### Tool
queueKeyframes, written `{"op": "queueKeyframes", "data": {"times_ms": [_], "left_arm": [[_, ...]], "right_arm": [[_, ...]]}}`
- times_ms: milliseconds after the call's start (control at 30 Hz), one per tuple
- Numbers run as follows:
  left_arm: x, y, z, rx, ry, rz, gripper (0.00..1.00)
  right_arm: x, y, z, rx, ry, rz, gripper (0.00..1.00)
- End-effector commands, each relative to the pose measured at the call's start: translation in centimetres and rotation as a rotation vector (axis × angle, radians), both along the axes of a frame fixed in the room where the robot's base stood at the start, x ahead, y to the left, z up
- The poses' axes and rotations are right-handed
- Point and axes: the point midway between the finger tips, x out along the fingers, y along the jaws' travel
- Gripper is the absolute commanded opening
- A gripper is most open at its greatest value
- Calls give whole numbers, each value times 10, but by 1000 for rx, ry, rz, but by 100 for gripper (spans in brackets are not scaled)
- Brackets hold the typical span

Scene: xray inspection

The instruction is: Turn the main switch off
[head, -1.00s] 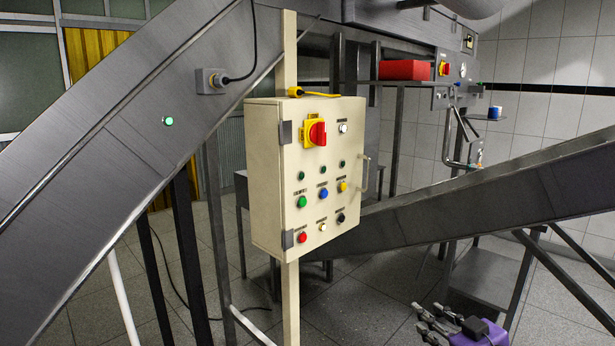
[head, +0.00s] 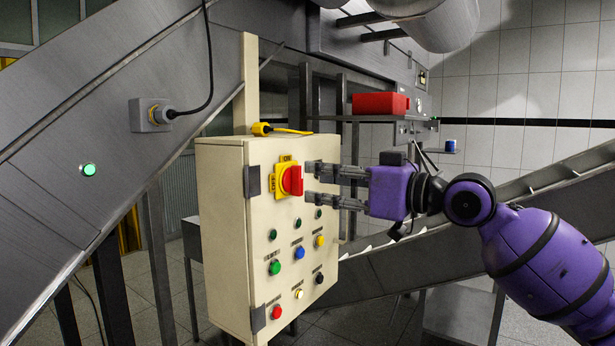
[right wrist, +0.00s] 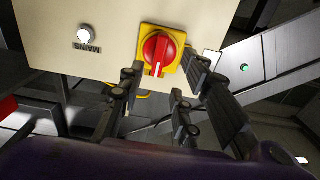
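The main switch (head: 292,181) is a red rotary knob on a yellow plate, high on the front of a cream control box (head: 225,240). It also shows in the right wrist view (right wrist: 158,54), with its ridge close to in line with the fingers. My right gripper (head: 310,182) is open and empty, with its fingertips just to the right of the knob in the head view. In the right wrist view its fingers (right wrist: 163,68) lie to either side of the knob's near side. I cannot tell whether they touch it. My left gripper is in no frame.
Several buttons and lamps sit below the switch, among them a green button (head: 274,267). A white lamp marked MAINS (right wrist: 84,35) is beside the switch. A yellow cable (head: 262,128) lies on the box top. Steel conveyors slope on both sides.

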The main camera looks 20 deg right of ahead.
Motion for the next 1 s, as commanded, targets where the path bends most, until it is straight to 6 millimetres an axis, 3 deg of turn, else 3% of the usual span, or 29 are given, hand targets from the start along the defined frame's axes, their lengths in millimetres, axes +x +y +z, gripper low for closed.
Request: {"op": "queueKeyframes", "data": {"times_ms": [233, 567, 833, 1000], "left_arm": [[16, -1, 13, -1, -34, -4, 40], [19, -1, 15, -2, -42, -4, 40], [17, -1, 15, -1, -37, -4, 40], [15, -1, 14, -1, -34, -4, 40]], "right_arm": [[25, 20, 3, 2, -2, 1, 31], [30, 24, 0, 0, 0, 0, 31], [30, 24, 0, 0, 0, 0, 0], [30, 23, 0, -1, -1, -1, 0]]}}
